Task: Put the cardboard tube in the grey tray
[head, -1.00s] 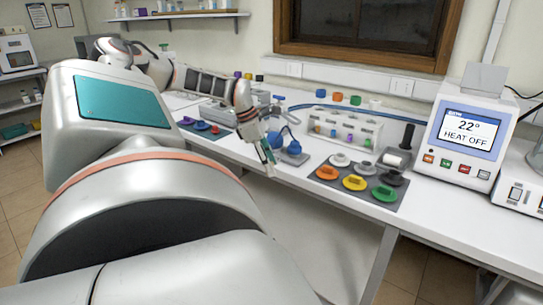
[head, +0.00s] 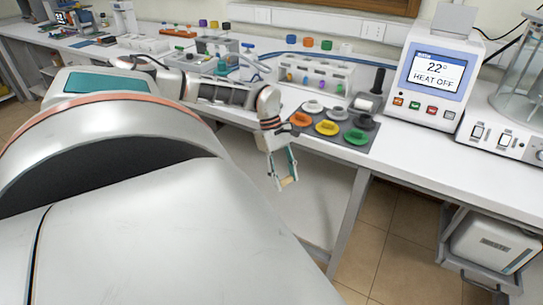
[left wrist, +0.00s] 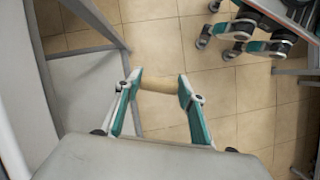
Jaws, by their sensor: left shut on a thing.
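My left gripper (head: 284,178) is shut on the cardboard tube (head: 287,182), a short tan cylinder, off the front edge of the bench. In the left wrist view the tube (left wrist: 159,84) lies crosswise between the two teal fingers of my left gripper (left wrist: 160,86), above the floor. I cannot make out for sure which thing is the grey tray.
A flat grey mat (head: 353,150) with several coloured round pieces lies near the bench's front edge. Behind it stands a white rack (head: 315,76). A heater showing "HEAT OFF" (head: 434,73) stands to the right. The bench front (head: 405,155) below the heater is clear.

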